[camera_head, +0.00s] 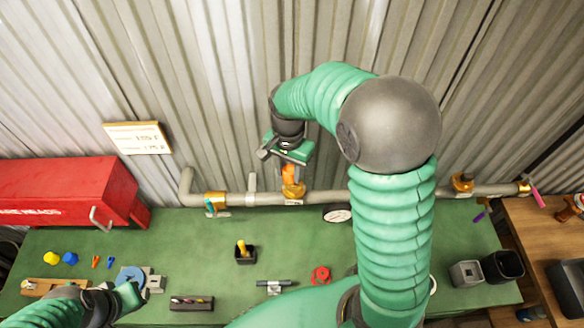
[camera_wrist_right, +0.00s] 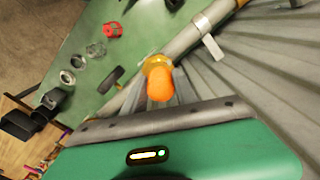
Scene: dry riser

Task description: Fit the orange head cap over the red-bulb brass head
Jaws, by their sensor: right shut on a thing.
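The orange head cap (camera_head: 289,173) is held in my right gripper (camera_head: 287,163), directly above a brass fitting (camera_head: 294,190) on the grey pipe. In the right wrist view the orange cap (camera_wrist_right: 160,85) overlaps the brass fitting (camera_wrist_right: 156,63). No red bulb shows there; I cannot tell whether the cap hides it or how far the cap sits over it. Another brass fitting (camera_head: 462,182) stands farther right on the pipe. My left gripper (camera_head: 128,296) is low at the left over the green bench, near a blue disc; its jaws are unclear.
The grey pipe (camera_head: 330,197) runs along the corrugated wall at the back of the green bench (camera_head: 310,240). A red box (camera_head: 65,192) is at the left. A black holder (camera_head: 245,257), a red ring (camera_head: 320,275) and a dark bin (camera_head: 503,266) stand on the bench.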

